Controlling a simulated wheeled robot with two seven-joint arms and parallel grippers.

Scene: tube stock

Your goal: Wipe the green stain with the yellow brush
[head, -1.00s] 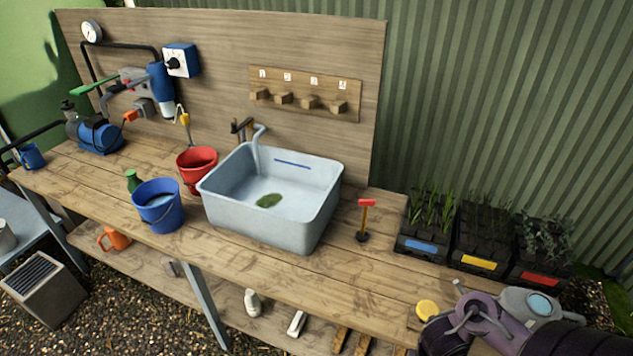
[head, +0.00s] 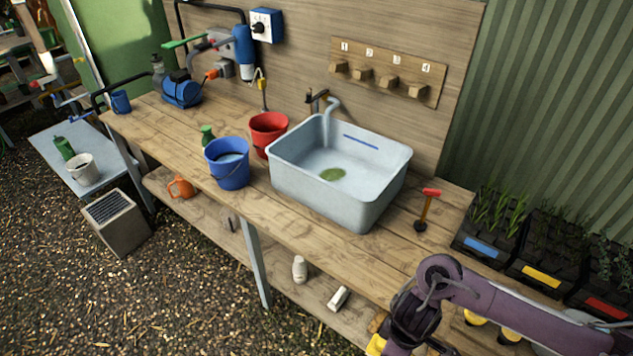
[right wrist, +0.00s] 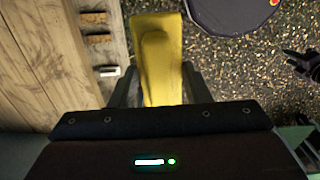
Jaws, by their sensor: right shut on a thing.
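The green stain (head: 332,174) lies on the floor of the pale grey sink (head: 308,200) on the bench. My right gripper (right wrist: 157,88) is shut on the yellow brush (right wrist: 155,55), whose broad yellow body sticks out between the fingers. In the head view, a bit of yellow (head: 376,345) shows at my right gripper at the bottom edge, low by the bench front and well away from the sink. The brush's bristles cannot be made out. My left gripper is in neither view.
A blue bucket (head: 227,172) and a red bucket (head: 268,130) stand left of the sink. A red-headed tool (head: 427,208) stands to its right. Planters (head: 483,245) line the right end. The bench top (head: 300,215) before the sink is clear.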

